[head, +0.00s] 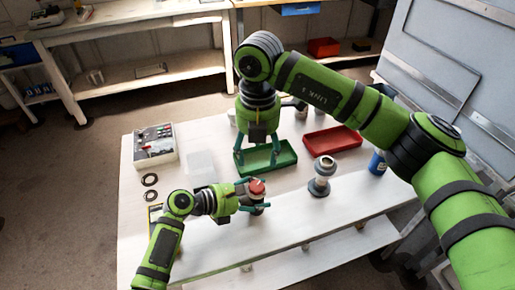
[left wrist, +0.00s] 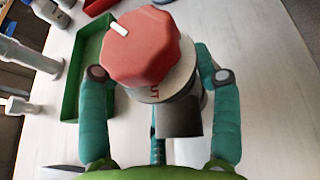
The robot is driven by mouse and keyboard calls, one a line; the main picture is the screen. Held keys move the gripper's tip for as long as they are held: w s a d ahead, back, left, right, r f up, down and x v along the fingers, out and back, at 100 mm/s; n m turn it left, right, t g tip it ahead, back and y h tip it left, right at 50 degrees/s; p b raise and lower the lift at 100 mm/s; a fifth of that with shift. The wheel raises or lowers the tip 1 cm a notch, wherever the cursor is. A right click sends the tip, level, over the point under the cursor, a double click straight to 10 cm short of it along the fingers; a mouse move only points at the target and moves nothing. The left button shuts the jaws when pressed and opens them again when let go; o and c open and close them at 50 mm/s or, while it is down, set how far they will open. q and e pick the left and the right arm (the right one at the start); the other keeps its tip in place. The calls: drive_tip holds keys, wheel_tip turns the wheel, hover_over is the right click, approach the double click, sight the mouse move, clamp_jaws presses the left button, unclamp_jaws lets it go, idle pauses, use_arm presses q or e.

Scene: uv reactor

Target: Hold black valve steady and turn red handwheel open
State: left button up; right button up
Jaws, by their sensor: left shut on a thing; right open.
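The red handwheel (head: 257,186) sits on top of the valve near the front middle of the table. In the left wrist view the red handwheel (left wrist: 150,45) is faceted, with a white mark on its rim. Below it is a grey collar with red lettering and a dark valve body (left wrist: 180,117). My left gripper (head: 256,194) is shut on the valve below the handwheel, one teal finger on each side. My right gripper (head: 257,157) is open and empty, pointing down over the green tray, behind the handwheel and apart from it.
The green tray (head: 287,163) and red tray (head: 345,136) lie at the back. A grey pipe fitting (head: 320,184) stands right of the valve; a blue container (head: 377,163) is at the right edge. A parts case (head: 154,160) and dark rings (head: 150,180) lie left.

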drive_tip(key=shift+m, duration=1)
